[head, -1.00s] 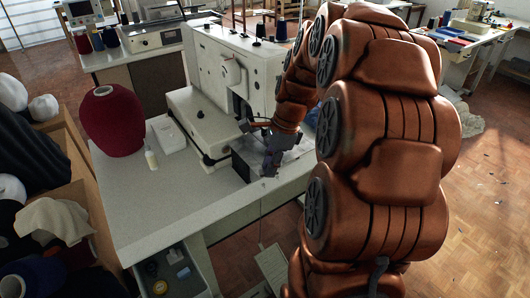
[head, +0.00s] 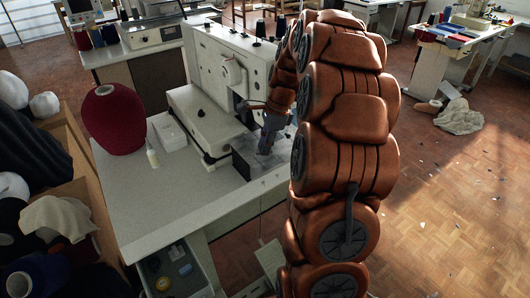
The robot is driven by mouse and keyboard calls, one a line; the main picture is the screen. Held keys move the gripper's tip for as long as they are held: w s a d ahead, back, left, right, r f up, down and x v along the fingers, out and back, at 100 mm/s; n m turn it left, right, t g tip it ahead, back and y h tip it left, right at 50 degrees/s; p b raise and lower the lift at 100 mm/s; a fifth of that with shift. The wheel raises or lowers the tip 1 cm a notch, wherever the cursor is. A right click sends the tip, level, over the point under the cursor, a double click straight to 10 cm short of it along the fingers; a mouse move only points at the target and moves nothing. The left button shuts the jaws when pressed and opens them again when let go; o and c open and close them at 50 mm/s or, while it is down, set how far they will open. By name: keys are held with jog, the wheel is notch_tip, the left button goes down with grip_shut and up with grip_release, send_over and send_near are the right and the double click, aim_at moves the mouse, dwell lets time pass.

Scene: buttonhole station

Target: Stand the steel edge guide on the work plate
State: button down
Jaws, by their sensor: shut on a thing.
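My gripper (head: 266,147) is at the front right of the white sewing machine, low over the pale work plate (head: 272,165). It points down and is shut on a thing. I take this to be the steel edge guide, but it is too small and too hidden by the fingers to make out. I cannot tell whether it touches the plate. A dark upright block (head: 242,164) stands just left of the fingertips.
The white machine (head: 215,80) rises behind my gripper. The table's front left (head: 150,205) is clear.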

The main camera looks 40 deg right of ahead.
notch_tip(320, 180, down, 2)
jog(key=shift+f+p, duration=0.2)
jog(key=shift+p, duration=0.3)
jog(key=shift+f, duration=0.55)
jog(key=shift+f, duration=0.15)
jog(key=c, duration=1)
grip_release()
jog(key=b+v, duration=0.2)
jog(key=v, duration=1)
